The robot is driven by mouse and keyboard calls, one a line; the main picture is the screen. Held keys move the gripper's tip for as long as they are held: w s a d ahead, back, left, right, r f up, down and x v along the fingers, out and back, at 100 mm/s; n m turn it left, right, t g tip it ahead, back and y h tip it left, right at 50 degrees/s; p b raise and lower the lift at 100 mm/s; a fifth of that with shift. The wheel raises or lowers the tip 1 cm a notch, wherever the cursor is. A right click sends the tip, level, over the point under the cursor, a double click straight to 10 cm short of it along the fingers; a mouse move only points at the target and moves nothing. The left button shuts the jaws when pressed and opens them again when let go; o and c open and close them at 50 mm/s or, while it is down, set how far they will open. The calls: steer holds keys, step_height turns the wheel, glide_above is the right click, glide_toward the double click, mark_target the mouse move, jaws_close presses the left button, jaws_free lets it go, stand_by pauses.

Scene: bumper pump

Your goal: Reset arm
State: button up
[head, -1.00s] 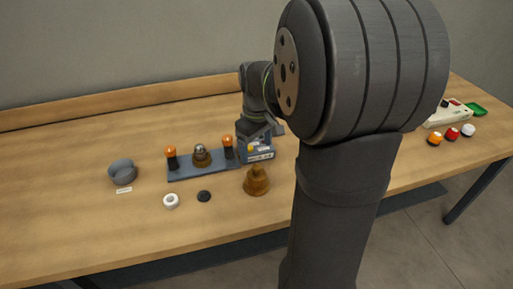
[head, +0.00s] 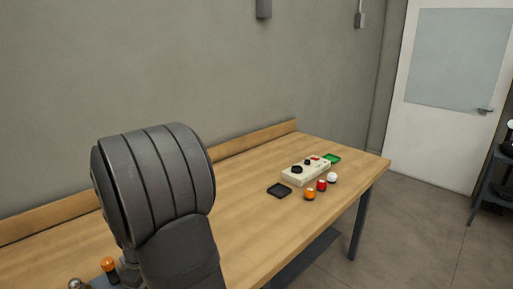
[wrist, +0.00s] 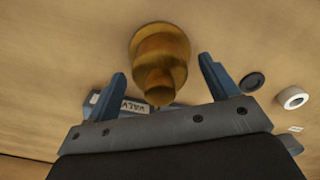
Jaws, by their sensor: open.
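My gripper (wrist: 161,68) is open in the wrist view, its two blue fingers set wide apart. A brown, stepped bell-shaped piece (wrist: 160,50) shows between and beyond the fingertips, with clear gaps on both sides. A blue-grey block with a "VALV…" label (wrist: 122,106) is partly hidden behind the gripper's edge. A black disc (wrist: 252,81) and a white ring (wrist: 292,97) lie to the right. In the head view my arm's grey link fills the lower left, and the gripper is out of sight.
An orange-topped post (head: 109,265) shows at the lower left. On the table's right (head: 240,210) are a cream control box (head: 306,171), a black tray (head: 279,190), a green tray (head: 332,158), and orange (head: 310,194), red (head: 321,185) and white (head: 332,178) knobs. The middle table is bare.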

steer(key=shift+r, duration=0.95)
